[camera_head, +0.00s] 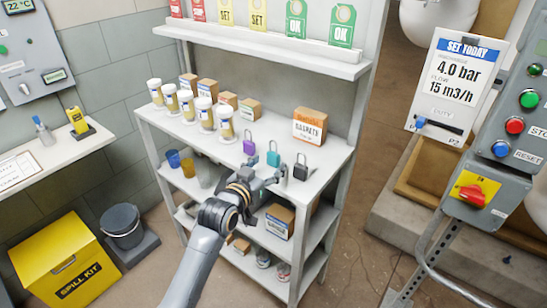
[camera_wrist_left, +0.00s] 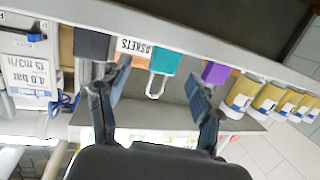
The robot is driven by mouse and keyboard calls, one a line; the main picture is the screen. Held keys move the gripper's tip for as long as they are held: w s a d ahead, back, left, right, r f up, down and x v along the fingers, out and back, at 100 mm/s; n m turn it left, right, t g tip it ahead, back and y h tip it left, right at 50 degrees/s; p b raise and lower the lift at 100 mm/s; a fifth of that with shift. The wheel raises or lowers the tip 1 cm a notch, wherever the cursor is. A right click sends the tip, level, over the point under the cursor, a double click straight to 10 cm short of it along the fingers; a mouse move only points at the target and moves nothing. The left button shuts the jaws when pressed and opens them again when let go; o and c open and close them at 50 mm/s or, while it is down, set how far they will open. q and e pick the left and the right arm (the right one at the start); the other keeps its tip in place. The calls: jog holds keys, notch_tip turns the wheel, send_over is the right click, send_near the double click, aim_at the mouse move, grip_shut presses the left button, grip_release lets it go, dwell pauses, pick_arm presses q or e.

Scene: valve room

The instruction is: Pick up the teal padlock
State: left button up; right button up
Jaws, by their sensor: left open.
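The teal padlock (camera_head: 273,158) stands on the white shelf top between a purple padlock (camera_head: 249,147) and a black padlock (camera_head: 300,171). In the left wrist view, which is upside down, the teal padlock (camera_wrist_left: 167,63) shows its body with its pale shackle. My left gripper (camera_head: 264,175) is at the front of the shelf top, just before the teal padlock. In the left wrist view the fingers of my left gripper (camera_wrist_left: 157,78) are spread apart, with the teal padlock between their directions and nothing gripped. My right gripper is not in view.
The purple padlock (camera_wrist_left: 216,72) and black padlock (camera_wrist_left: 93,45) stand close on either side. A gaskets box (camera_head: 309,127) is behind. Several white-lidded jars (camera_head: 204,112) stand to the left. An upper shelf (camera_head: 270,46) overhangs the back. The shelf top's right end is clear.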

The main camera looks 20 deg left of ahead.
aim_at(272, 157)
pick_arm(q)
jog(key=x, duration=0.4)
jog(key=shift+w+a+r+p, duration=0.15)
jog(key=shift+a+r+p, duration=0.1)
jog(key=shift+p, duration=0.15)
jog(key=shift+w+d+f, duration=0.1)
jog(key=shift+w+f, duration=0.1)
jog(key=shift+w, duration=0.35)
jog(key=c, duration=1.2)
